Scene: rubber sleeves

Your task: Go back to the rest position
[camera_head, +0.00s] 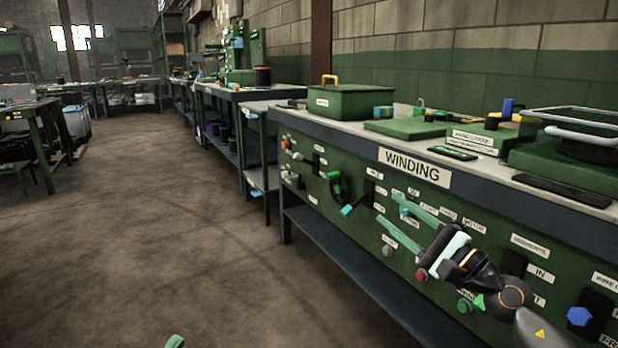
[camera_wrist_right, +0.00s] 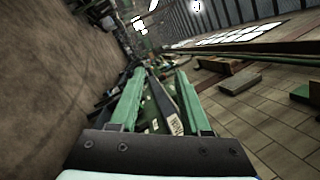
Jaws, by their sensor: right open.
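My right gripper (camera_head: 388,218) reaches in from the lower right in the head view. Its two green fingers are spread apart with nothing between them, in front of the green panel of the winding bench (camera_head: 335,283). The right wrist view also shows its fingers (camera_wrist_right: 160,95) open and empty. A small green tip (camera_head: 175,341) at the bottom edge of the head view may be part of my left gripper; too little shows to tell its state. I cannot tell how far the right fingers are from the panel.
The bench top carries a green box with a yellow handle (camera_head: 350,102), green plates (camera_head: 408,129) and a dark flat device (camera_head: 562,190). Knobs and a blue button (camera_head: 579,317) stick out of the panel. The floor (camera_head: 150,230) on the left is clear. Another table (camera_head: 32,106) stands far left.

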